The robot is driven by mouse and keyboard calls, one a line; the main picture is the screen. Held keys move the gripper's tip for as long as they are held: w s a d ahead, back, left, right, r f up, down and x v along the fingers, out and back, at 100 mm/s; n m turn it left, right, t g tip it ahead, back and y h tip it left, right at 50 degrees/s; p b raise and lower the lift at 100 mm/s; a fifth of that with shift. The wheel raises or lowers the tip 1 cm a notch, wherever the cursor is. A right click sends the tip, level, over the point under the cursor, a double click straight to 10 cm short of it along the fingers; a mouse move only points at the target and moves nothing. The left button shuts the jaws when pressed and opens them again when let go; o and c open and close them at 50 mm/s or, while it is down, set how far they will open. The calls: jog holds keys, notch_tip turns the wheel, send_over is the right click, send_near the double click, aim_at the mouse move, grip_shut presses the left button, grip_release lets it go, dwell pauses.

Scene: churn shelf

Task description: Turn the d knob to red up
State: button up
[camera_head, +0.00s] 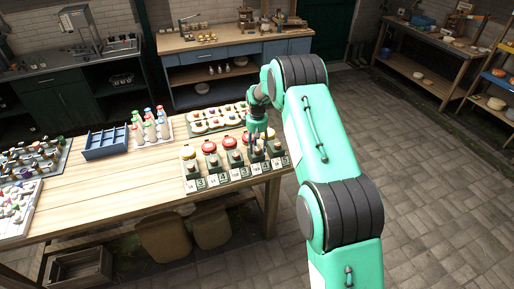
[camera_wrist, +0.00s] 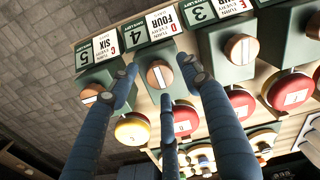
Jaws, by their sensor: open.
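The d knob (camera_wrist: 160,73) is a round orange-brown knob with a pale stripe running nearly up and down in the wrist view. It sits on a green box below the white label reading FOUR (camera_wrist: 163,23). My gripper (camera_wrist: 160,82) is open, its blue fingers spread to the left, right and below the knob. Whether any finger touches it cannot be told. In the head view my gripper (camera_head: 258,133) is over the right part of the knob row and hides part of it.
The knob labelled SIX (camera_wrist: 91,95) is close on the left, and another knob (camera_wrist: 241,49) on the right. Red caps (camera_wrist: 183,118) and a yellow cap (camera_wrist: 132,128) line the row. In the head view, bottles (camera_head: 149,126) and a blue tray (camera_head: 106,142) share the wooden table (camera_head: 120,195).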

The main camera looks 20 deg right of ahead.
aim_at(257, 149)
notch_tip(257, 149, up, 12)
jog(key=shift+f, duration=0.25)
dwell(0.3)
dwell(0.3)
jog(key=s+a+r+m+t+b, duration=0.15)
jog(key=s+a+r, duration=0.25)
jog(key=s+r, duration=0.8)
jog(key=s+a+r+m+t+b, duration=0.1)
jog(key=s+a+r+b, duration=0.25)
jog(key=s+r, duration=0.85)
jog(key=s+a+f+m+t+b, duration=0.1)
jog(key=s+a+b, duration=0.1)
jog(key=s, duration=1.4)
jog(key=s+a+f+m+t+b, duration=0.1)
jog(key=s+a+f+t, duration=0.1)
jog(key=s, duration=1.4)
jog(key=shift+a+f+b, duration=0.15)
jog(key=shift+f+b, duration=0.1)
jog(key=shift+b, duration=0.15)
